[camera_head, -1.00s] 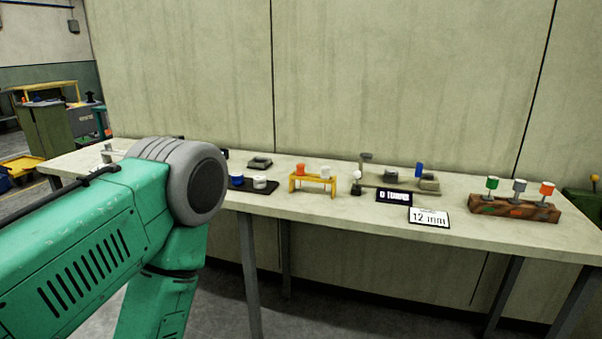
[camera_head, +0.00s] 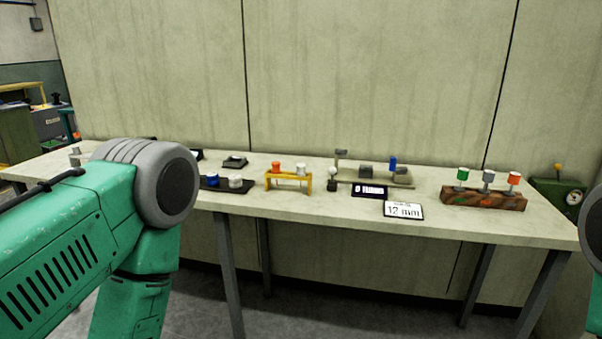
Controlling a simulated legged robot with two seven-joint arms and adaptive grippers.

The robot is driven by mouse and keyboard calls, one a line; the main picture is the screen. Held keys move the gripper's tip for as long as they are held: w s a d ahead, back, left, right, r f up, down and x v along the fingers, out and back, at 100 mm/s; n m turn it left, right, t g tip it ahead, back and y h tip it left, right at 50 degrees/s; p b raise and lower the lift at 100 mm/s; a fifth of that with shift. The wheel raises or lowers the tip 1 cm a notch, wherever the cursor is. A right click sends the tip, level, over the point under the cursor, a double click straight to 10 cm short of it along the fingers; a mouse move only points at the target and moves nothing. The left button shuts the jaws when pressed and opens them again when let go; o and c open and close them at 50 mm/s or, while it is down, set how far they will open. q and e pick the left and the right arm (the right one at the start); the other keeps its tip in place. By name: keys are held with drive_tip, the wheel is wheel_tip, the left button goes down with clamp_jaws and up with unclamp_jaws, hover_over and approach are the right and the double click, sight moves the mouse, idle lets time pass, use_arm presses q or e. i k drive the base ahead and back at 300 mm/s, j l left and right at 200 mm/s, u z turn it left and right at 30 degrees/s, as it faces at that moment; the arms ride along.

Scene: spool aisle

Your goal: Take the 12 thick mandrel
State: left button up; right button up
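A wooden block (camera_head: 484,200) at the right of the table holds three upright mandrels with coloured tops: green (camera_head: 462,174), grey (camera_head: 488,176) and orange (camera_head: 514,179). Their thicknesses cannot be read from here. A white card (camera_head: 403,209) reading "12 mm" lies near the front edge, left of the block. My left arm fills the left side, its gripper out of view. Part of my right arm shows at the right edge, its gripper also out of view.
On the table (camera_head: 340,216) stand a yellow stand (camera_head: 288,178) with orange and white pieces, a dark tray (camera_head: 226,186) with blue and white pieces, a winding fixture (camera_head: 374,176) and a black "0 TURNS" display (camera_head: 369,191). A green machine (camera_head: 557,197) stands beyond the right end.

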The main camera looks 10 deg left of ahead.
sight(488, 175)
drive_tip(key=i+l+z, duration=0.15)
drive_tip(key=i+l, duration=0.15)
drive_tip(key=i, duration=0.15)
drive_tip(key=i+l+z, duration=0.2)
drive_tip(key=i, duration=0.2)
drive_tip(key=i+l+z, duration=0.15)
drive_tip(key=i, duration=0.3)
